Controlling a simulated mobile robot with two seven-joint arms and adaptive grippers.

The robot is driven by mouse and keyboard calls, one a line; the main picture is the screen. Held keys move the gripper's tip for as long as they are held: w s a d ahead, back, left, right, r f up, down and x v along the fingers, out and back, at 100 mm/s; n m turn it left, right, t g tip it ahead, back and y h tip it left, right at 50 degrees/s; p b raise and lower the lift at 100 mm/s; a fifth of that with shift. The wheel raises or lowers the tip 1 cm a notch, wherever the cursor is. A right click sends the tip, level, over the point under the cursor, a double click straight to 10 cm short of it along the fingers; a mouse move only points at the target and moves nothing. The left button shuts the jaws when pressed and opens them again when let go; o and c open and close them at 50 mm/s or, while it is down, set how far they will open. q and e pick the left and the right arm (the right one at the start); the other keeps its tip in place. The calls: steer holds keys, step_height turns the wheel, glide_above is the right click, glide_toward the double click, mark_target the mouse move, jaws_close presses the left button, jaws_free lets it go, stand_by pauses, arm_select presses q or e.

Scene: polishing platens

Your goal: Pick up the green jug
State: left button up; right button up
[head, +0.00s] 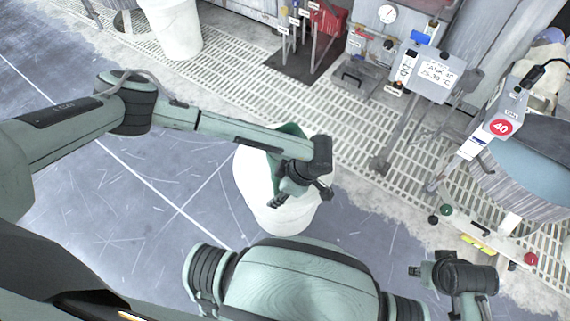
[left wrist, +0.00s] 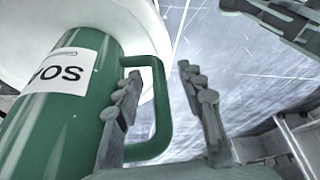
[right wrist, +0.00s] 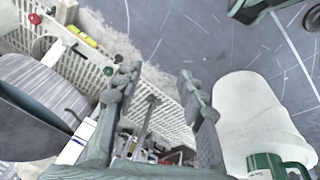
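The green jug (head: 291,131) is mostly hidden behind my left gripper (head: 281,199) in the head view. It stands on the white round drum (head: 250,180). In the left wrist view the green jug (left wrist: 75,125) shows a white label and a loop handle. The left gripper (left wrist: 164,85) is open, with one finger in the handle's loop and the other outside it. The handle's bar appears between the fingers, with a gap on the outer side. The jug's handle side also shows in the right wrist view (right wrist: 266,162). My right gripper (right wrist: 158,82) is open and empty, away from the jug.
A grated walkway (head: 330,115) runs behind the drum. A display post (head: 432,78) and a polishing platen (head: 535,155) with a red "40" sign stand at the right. A white bin (head: 172,28) is at the back left. The floor left of the drum is clear.

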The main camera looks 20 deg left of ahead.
arm_select(q)
steer(key=shift+a+f, duration=0.15)
steer(key=shift+f, duration=0.25)
jaws_close()
steer(key=shift+w+r, duration=0.1)
